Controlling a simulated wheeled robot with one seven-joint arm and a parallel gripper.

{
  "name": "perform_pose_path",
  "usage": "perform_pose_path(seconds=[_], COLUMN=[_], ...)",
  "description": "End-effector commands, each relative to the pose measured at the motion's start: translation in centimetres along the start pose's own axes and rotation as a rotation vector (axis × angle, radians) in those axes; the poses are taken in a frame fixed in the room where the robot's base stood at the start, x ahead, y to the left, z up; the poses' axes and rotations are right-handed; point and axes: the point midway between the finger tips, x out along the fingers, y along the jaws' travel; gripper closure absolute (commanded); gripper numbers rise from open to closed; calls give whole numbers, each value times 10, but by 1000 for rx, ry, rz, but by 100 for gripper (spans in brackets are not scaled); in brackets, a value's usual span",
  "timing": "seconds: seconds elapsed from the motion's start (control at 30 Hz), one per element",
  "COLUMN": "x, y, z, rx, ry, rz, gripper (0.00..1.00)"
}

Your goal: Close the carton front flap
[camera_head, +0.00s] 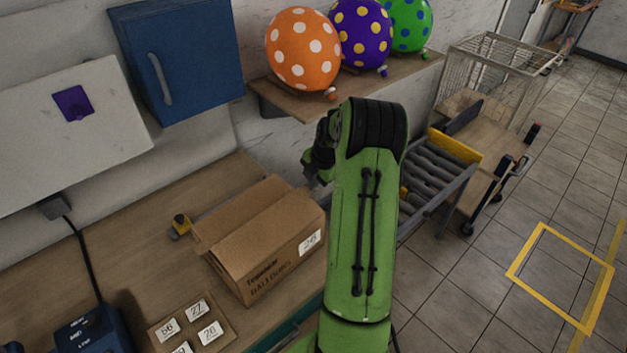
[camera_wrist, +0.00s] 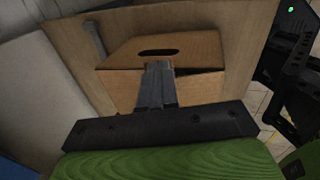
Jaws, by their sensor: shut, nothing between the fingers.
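The cardboard carton (camera_head: 281,262) stands on the wooden table, with printed lettering and a white label on its sides. Its top panels look folded mostly inward, with a flap edge (camera_head: 203,240) standing out at the left end. The wrist view shows a carton panel (camera_wrist: 200,45) with a dark hand slot, above a shaded lower face. My gripper (camera_wrist: 158,66) is shut and empty, its fingertips overlapping the carton panel just below the slot. I cannot tell whether they touch it. In the head view my green arm hides most of the gripper. Which flap is the front one is unclear.
A board with number cards (camera_head: 192,325) lies in front. Balloons (camera_head: 303,50) sit on a wall shelf (camera_head: 290,98) above. A roller conveyor (camera_head: 428,172) stands to the right.

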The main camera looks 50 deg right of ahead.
Motion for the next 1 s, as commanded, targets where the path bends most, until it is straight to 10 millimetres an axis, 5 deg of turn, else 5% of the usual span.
perform_pose_path(seconds=[1.0], x=[32], y=[6], z=[0], rx=[1], ry=[0], rz=[-226], gripper=[100])
